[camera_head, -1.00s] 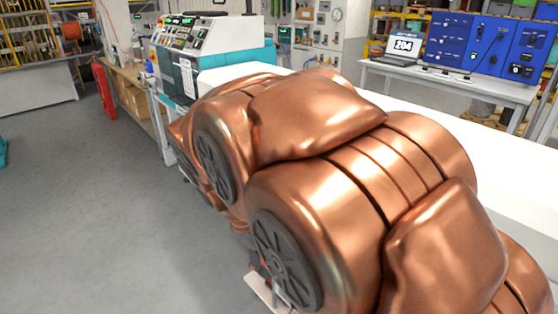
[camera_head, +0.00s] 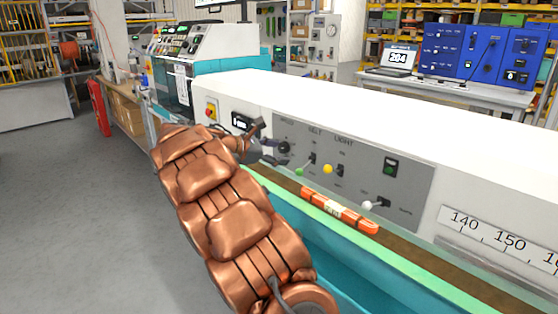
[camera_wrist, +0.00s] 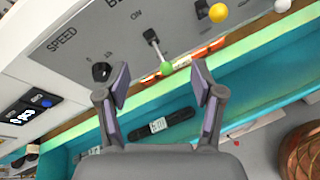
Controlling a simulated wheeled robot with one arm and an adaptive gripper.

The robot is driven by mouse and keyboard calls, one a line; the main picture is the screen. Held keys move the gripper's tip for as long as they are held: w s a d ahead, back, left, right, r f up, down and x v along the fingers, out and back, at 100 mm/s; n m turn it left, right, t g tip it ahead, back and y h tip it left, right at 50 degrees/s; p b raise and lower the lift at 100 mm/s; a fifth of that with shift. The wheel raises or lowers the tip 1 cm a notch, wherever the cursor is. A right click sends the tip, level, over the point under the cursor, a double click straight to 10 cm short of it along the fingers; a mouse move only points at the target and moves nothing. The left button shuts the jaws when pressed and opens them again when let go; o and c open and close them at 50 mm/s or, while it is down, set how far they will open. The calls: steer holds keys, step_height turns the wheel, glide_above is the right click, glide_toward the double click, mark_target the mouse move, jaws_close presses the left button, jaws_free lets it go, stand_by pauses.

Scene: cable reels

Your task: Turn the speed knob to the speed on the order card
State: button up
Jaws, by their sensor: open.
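The speed knob (camera_head: 284,148) is a small black knob on the grey panel (camera_head: 420,176) of the white machine. In the wrist view the knob (camera_wrist: 102,72) sits below the word SPEED, just left of my left finger. My gripper (camera_head: 271,143) is in front of the panel, close to the knob; in the wrist view its two fingers (camera_wrist: 161,80) are spread apart with nothing held. The knob is not between them in that view. A lit display (camera_head: 241,122) is left of the knob; its digits are too small to read surely. I cannot make out the order card.
A green-tipped belt lever (camera_wrist: 165,68) and a yellow-tipped light lever (camera_head: 328,169) stick out right of the knob. A white-tipped lever (camera_head: 367,205) is farther right. An orange bar (camera_head: 338,210) lies on the ledge below. A laptop (camera_head: 398,59) shows 204.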

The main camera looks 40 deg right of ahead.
mark_target(281, 150)
steer(key=w+d+f+n+t+h+b, duration=0.1)
steer(key=w+d+f+n+h+b, duration=0.2)
steer(key=w, duration=0.4)
steer(key=w+d+f+n+t+h+b, duration=0.1)
steer(key=w+d+f+n+b, duration=0.2)
steer(key=w+f, duration=0.3)
steer(key=shift+w+d+r, duration=0.15)
steer(key=shift+d+r, duration=0.05)
steer(key=shift+d, duration=1.75)
steer(key=shift+w+d+r, duration=0.1)
steer(key=shift+d+r, duration=0.05)
steer(key=shift+d, duration=1.75)
steer(key=c, duration=1.1)
steer(key=shift+c, duration=0.2)
